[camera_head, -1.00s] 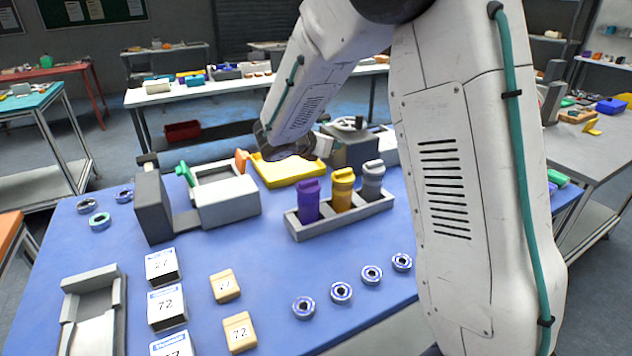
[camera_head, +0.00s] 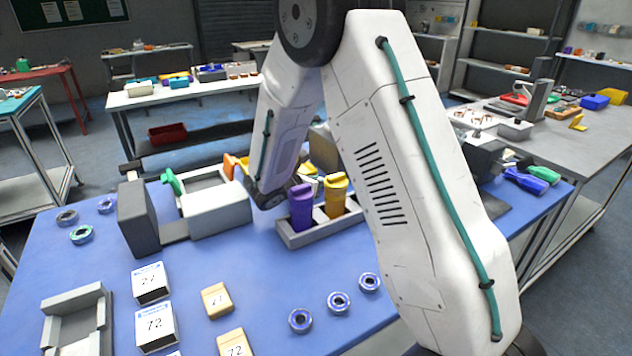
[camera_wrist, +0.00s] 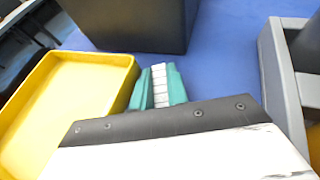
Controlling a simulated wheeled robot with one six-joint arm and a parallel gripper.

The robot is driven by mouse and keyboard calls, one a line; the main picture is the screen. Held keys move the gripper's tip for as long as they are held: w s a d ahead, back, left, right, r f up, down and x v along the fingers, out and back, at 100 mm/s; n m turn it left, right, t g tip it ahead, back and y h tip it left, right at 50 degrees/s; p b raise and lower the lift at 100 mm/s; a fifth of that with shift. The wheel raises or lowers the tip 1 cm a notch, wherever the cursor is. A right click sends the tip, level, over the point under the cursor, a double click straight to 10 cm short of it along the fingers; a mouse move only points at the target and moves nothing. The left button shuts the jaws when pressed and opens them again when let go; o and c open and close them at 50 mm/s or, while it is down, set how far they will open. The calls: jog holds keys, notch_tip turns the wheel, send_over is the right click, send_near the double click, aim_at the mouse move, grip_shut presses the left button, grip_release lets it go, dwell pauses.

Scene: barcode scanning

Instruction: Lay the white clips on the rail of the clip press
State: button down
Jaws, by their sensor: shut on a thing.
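In the wrist view my gripper (camera_wrist: 160,95) has teal fingers closed on a white ribbed piece (camera_wrist: 159,74), which looks like a white clip or a row of them. It is beside the right edge of a yellow tray (camera_wrist: 117,60), in front of a dark block (camera_wrist: 135,22). In the head view my gripper is hidden behind my arm. A dark block (camera_head: 325,148) shows partly behind my arm; I cannot tell whether it is the clip press. The press's rail is not clearly visible.
A grey machine with a white box (camera_head: 215,209) stands left. Numbered boxes (camera_head: 156,325) and bearing rings (camera_head: 339,302) lie nearer.

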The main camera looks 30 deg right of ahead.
jog(key=c, duration=1.6)
grip_release()
jog(key=shift+c, duration=0.2)
